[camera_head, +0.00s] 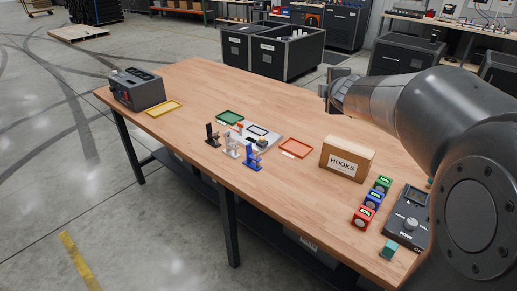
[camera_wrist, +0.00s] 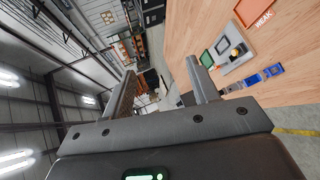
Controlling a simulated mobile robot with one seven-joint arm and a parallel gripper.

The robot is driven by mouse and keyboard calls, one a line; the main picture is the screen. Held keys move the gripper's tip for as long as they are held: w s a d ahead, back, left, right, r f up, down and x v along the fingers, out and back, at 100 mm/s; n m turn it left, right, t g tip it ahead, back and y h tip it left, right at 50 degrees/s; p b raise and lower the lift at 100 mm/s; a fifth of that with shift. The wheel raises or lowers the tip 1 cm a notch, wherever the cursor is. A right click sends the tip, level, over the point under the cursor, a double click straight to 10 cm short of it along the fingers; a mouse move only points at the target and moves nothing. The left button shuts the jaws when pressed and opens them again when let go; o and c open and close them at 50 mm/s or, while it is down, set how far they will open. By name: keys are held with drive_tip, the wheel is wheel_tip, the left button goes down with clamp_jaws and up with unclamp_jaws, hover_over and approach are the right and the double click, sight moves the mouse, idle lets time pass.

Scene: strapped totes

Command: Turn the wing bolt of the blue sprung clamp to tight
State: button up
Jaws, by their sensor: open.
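The blue sprung clamp (camera_head: 254,157) stands upright near the front edge of the wooden table, to the right of a white clamp (camera_head: 232,145) and a black clamp (camera_head: 212,135). It also shows small in the wrist view (camera_wrist: 272,71). Its wing bolt is too small to make out. My gripper (camera_head: 329,90) is up at the right of the table's far side, well away from the clamps. In the wrist view my gripper (camera_wrist: 163,90) has its two fingers apart with nothing between them.
A grey tray (camera_head: 261,134), green tray (camera_head: 229,117) and red tray (camera_head: 296,148) lie behind the clamps. A HOOKS box (camera_head: 346,162) and several coloured blocks (camera_head: 373,201) stand at right. A grey device (camera_head: 138,90) and yellow tray (camera_head: 163,108) are far left. The table's left middle is clear.

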drive_tip(key=w+a+f+n+y, duration=0.3)
drive_tip(key=w+a+n+y, duration=0.15)
drive_tip(key=w+n, duration=0.45)
drive_tip(key=n+g, duration=1.1)
drive_tip(key=n, duration=0.8)
hover_over(258, 153)
drive_tip(key=s+d, duration=0.3)
wheel_tip(258, 153, down, 16)
drive_tip(key=x, duration=1)
drive_tip(key=shift+d+f, duration=0.1)
drive_tip(key=shift+f, duration=0.1)
drive_tip(key=c, duration=1)
